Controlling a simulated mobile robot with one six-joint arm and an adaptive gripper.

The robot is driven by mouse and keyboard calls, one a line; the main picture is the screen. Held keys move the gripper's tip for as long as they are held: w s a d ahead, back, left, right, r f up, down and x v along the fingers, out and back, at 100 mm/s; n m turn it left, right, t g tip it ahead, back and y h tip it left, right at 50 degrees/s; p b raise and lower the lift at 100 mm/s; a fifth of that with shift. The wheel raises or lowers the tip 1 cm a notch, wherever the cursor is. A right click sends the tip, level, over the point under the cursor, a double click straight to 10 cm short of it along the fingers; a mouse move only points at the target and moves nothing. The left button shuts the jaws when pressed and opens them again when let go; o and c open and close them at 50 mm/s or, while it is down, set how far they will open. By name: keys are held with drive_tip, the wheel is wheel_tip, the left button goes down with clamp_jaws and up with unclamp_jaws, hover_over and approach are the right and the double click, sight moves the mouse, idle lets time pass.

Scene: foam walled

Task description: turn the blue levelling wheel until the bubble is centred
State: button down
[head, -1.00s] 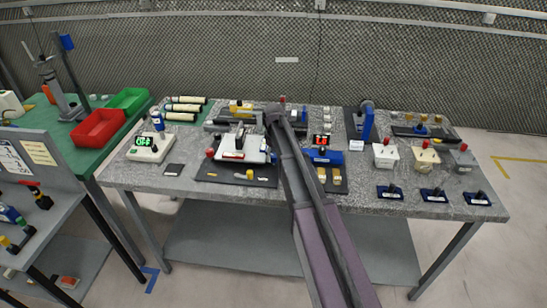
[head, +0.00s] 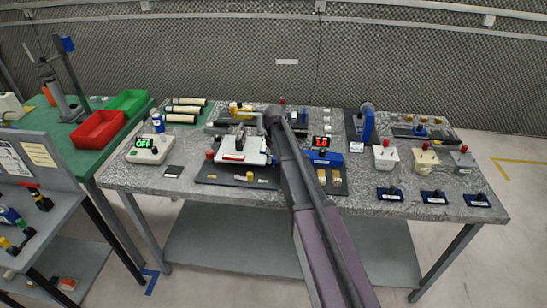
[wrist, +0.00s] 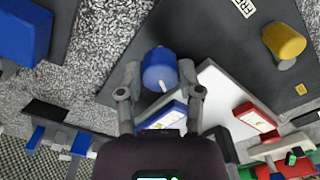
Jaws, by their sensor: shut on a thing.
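The blue levelling wheel (wrist: 158,68) is between the two fingers of my gripper (wrist: 160,92) in the wrist view. The fingers are shut on it, one on each side. A white mark shows on the wheel's near side. The white levelling plate (wrist: 219,88) lies just right of the wheel, and it also shows in the head view (head: 232,156). A blue-framed vial (wrist: 163,116) and a red-framed vial (wrist: 255,117) sit on the plate. The bubbles are too small to tell. In the head view my arm hides the blue wheel and my fingertips.
A yellow wheel (wrist: 285,41) stands across the dark base, and a red wheel (head: 210,154) at its left. A blue device with a red display (head: 322,156) stands close right of my arm. The table's front strip is mostly clear.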

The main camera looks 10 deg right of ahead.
sight(274, 157)
drive_tip(key=c, duration=0.5)
unclamp_jaws()
drive_tip(key=shift+c, duration=0.2)
drive_tip(key=shift+n, duration=0.4)
wheel_tip(274, 157, up, 14)
drive_tip(key=p, duration=1.4)
drive_tip(key=s+f+m+b, duration=0.3)
drive_tip(key=s+m, duration=0.2)
drive_tip(key=s, duration=2.3)
drive_tip(key=shift+s, duration=0.3)
drive_tip(key=shift+f, duration=0.1)
drive_tip(key=shift+s, duration=0.1)
